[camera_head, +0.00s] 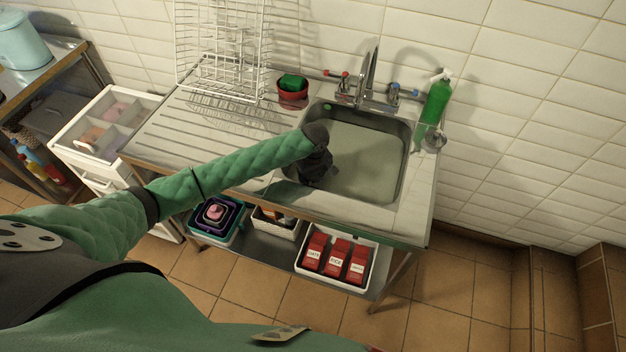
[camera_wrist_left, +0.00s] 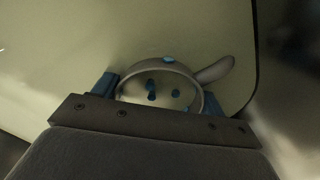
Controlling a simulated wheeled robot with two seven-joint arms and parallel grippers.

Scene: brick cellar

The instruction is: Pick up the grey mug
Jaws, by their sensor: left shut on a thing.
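The grey mug (camera_wrist_left: 215,69) shows in the left wrist view, with its round rim, a handle pointing right and some blue marks. My left gripper (camera_head: 316,178) reaches down into the sink at its left side. In the left wrist view its blue-tipped fingers (camera_wrist_left: 158,92) stand on either side of the mug, and it is shut on the mug. In the head view the mug is hidden by the gripper. I cannot tell whether the mug touches the sink floor. My right gripper is not in view.
The steel sink (camera_head: 405,160) has a tap (camera_head: 368,80) behind it and a green bottle (camera_head: 434,105) at right. A red pot with a green sponge (camera_head: 292,88) and a white wire rack (camera_head: 222,50) stand left of it. Red boxes (camera_head: 336,258) sit on the shelf below.

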